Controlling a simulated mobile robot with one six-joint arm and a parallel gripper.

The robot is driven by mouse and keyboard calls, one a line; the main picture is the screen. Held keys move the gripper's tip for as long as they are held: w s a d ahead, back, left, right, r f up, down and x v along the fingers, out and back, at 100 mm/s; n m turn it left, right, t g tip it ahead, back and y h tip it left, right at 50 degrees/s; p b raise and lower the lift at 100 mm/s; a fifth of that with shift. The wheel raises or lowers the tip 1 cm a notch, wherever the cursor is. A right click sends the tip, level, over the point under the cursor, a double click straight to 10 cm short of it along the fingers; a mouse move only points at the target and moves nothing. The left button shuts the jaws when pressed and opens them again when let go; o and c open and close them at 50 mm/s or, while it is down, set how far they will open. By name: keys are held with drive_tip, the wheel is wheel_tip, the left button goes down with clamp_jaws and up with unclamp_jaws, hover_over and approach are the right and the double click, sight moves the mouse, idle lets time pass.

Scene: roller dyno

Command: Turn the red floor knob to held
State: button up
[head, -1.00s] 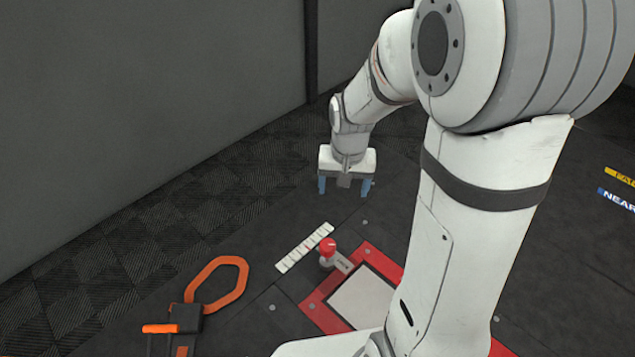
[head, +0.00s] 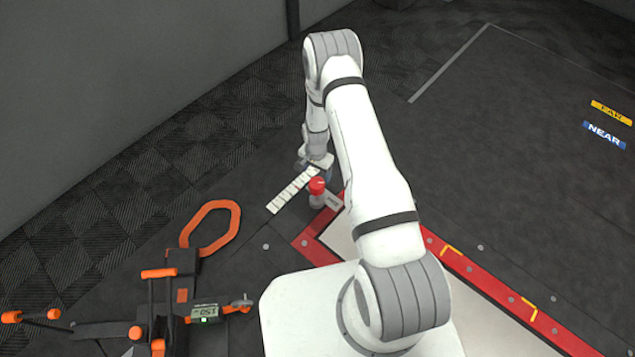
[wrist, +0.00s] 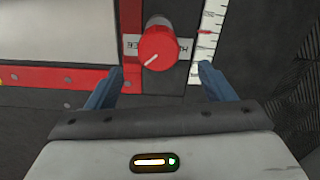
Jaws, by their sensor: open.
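The red floor knob (head: 317,186) stands upright on a grey base at the corner of the red-framed plate. In the wrist view the knob (wrist: 158,48) shows a white pointer line toward the lower left. Labels (wrist: 132,45) on either side of it are partly hidden by the knob. My gripper (wrist: 157,82) is open, its two blue fingers apart. The knob lies just beyond the fingertips, between their lines, and the fingers do not touch it. In the head view my gripper (head: 318,170) is just behind the knob, its fingers mostly hidden.
A white graduated scale (head: 292,191) lies beside the knob. An orange loop handle (head: 212,227) and a tool with a small display (head: 205,313) are at the lower left. The red frame (head: 480,288) runs to the right. Open dark floor lies beyond.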

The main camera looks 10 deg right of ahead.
sight(317, 183)
wheel_tip(317, 183, down, 8)
drive_tip(key=b, duration=0.2)
drive_tip(key=shift+f+b, duration=0.25)
drive_tip(key=shift+b, duration=0.15)
drive_tip(key=shift+c, duration=0.5)
drive_tip(key=shift+d, duration=0.1)
drive_tip(key=c, duration=0.9)
